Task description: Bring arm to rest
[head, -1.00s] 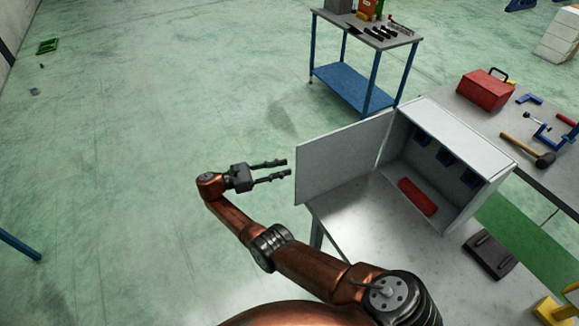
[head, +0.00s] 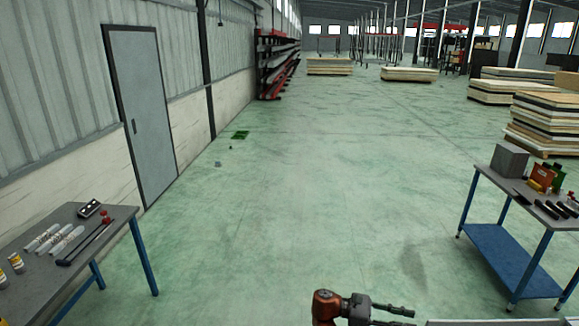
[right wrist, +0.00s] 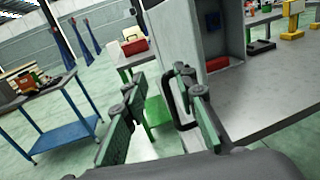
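My right gripper (head: 408,316) shows at the bottom edge of the head view, on its copper-coloured arm, with its two fingers apart and pointing right. Most of the arm is out of the picture. In the right wrist view the same gripper (right wrist: 158,95) is open, with nothing clasped between its fingers. A white cabinet door (right wrist: 172,45) with a dark looped handle (right wrist: 168,100) stands in front of it. The handle appears beside the right finger; I cannot tell the exact gap. My left gripper is in neither current view.
The cabinet's grey table (right wrist: 265,100) is at the right in the wrist view. A blue-shelved cart (head: 505,262) stands right in the head view, and a grey table (head: 50,285) with tools stands left. The green floor (head: 300,210) between them is clear.

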